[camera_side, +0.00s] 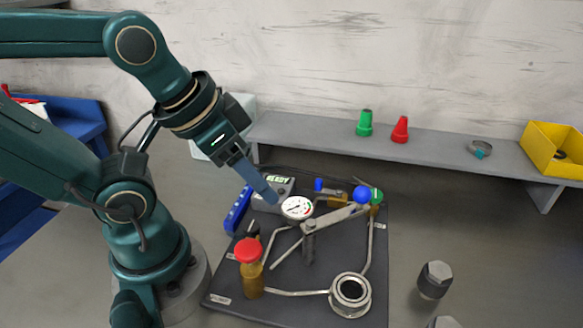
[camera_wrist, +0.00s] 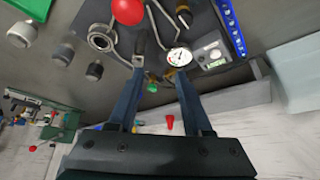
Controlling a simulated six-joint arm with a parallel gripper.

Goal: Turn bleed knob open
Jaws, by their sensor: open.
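My gripper (camera_side: 270,196) is open and empty above the back left of the dark board (camera_side: 320,314). In the wrist view its two fingers (camera_wrist: 160,68) are apart, with the white gauge (camera_wrist: 179,57) by the right fingertip. The gauge also shows in the side view (camera_side: 297,208). No knob has a readable bleed label. Candidates are a red knob (camera_side: 248,250) on a brass body, a small black knob (camera_side: 253,228), a small blue knob (camera_side: 318,184) and a green knob (camera_side: 376,196). The red knob also shows in the wrist view (camera_wrist: 128,10). My gripper touches none visibly.
A ring fitting (camera_side: 350,292) is at the front. A box reading READY (camera_side: 273,190) stands behind the gauge. A grey shelf (camera_side: 440,147) holds green and red cones. A dark hex-topped part (camera_side: 435,279) stands right.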

